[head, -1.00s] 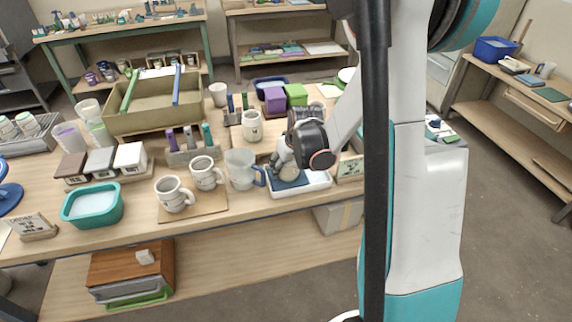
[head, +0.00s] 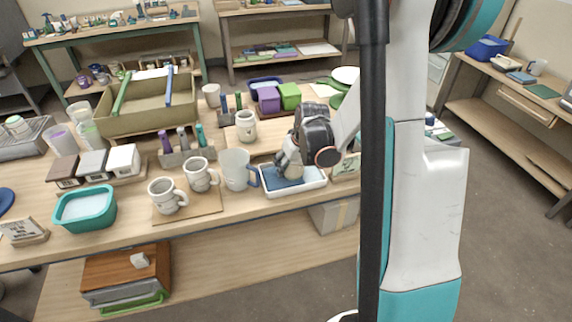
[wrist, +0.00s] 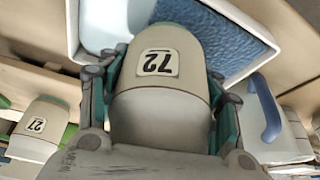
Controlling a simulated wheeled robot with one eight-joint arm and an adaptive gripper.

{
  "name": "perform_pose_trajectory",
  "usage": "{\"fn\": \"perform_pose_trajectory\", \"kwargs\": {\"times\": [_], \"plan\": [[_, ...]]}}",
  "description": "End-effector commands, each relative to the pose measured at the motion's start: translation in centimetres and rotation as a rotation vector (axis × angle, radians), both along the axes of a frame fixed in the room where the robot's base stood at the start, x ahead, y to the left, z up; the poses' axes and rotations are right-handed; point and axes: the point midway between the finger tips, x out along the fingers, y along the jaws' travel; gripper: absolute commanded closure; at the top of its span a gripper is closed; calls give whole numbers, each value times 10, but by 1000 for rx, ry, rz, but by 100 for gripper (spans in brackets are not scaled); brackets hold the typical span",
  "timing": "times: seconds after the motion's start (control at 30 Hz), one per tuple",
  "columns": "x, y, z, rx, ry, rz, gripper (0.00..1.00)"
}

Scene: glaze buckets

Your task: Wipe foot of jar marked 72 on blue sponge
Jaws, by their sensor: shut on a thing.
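My gripper (wrist: 160,105) is shut on a cream jar marked 72 (wrist: 182,88); the label reads upside down in the wrist view. In the head view my gripper (head: 291,160) points down with the jar (head: 293,172) below it, over the blue sponge (head: 277,184). The sponge lies in a white tray (head: 292,189) near the front edge of the table. In the wrist view the textured sponge (wrist: 228,42) shows beyond the jar, to its right. The foot of the jar is hidden, so I cannot tell whether it touches the sponge.
A mug with a blue handle (head: 236,168) stands just left of the tray. Two more mugs (head: 198,174) stand on a board further left. A jar marked 27 (wrist: 35,130) stands behind the tray. A small sign (head: 346,168) stands to its right.

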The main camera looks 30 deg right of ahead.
Motion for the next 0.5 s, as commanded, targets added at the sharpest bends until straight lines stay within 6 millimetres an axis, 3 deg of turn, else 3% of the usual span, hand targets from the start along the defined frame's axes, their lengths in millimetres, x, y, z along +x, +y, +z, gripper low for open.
{"fn": "perform_pose_trajectory", "kwargs": {"times": [0.5], "plan": [[8,26,0,-1,0,2,75]]}}
